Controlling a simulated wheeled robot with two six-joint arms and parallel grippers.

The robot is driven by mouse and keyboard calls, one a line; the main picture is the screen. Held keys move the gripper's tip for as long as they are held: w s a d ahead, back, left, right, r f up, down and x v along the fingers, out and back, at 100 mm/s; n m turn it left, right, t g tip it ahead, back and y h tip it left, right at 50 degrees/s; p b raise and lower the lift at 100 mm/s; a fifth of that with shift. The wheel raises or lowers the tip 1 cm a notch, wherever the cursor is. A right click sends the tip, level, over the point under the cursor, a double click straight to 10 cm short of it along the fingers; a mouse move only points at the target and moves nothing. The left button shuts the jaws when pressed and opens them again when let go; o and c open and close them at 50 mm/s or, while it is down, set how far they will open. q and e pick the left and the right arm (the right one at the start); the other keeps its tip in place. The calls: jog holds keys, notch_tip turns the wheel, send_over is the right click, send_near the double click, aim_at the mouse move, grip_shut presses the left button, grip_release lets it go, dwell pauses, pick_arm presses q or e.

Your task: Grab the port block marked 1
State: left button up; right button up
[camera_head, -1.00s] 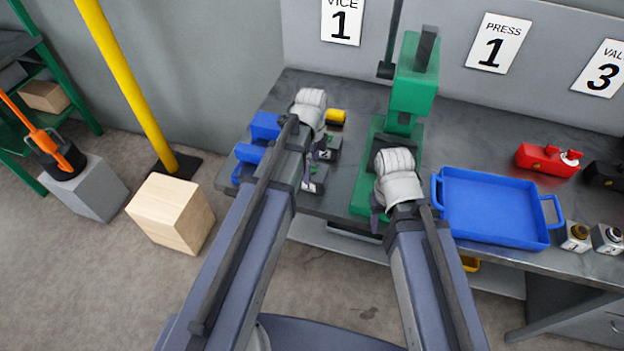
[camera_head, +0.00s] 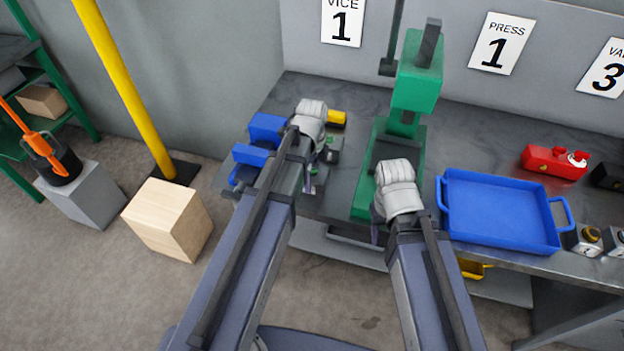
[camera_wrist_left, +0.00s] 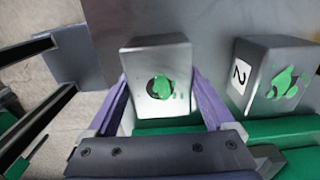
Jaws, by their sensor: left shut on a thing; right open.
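My left gripper (camera_wrist_left: 164,98) is shut on a grey metal port block (camera_wrist_left: 157,62), with a purple finger on each side of it. This block shows a dark hole and green patches; no number is visible on it. Another port block (camera_wrist_left: 275,78), labelled 2, stands apart on the right in the left wrist view. In the head view my left gripper (camera_head: 308,180) points down at the bench's left part, and my own wrist partly hides the blocks (camera_head: 331,151). My right gripper (camera_head: 377,235) is open, mostly hidden behind its wrist, in front of the green press.
The green press (camera_head: 418,85) stands behind my right wrist. A blue tray (camera_head: 500,212) lies to its right, with a red device (camera_head: 553,161) beyond. Blue vices (camera_head: 266,128) and a yellow item (camera_head: 337,118) are near my left wrist. A wooden box (camera_head: 168,220) is on the floor.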

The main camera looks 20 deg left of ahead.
pick_arm(q)
grip_shut()
jog(key=shift+r, duration=0.1)
dwell(0.4)
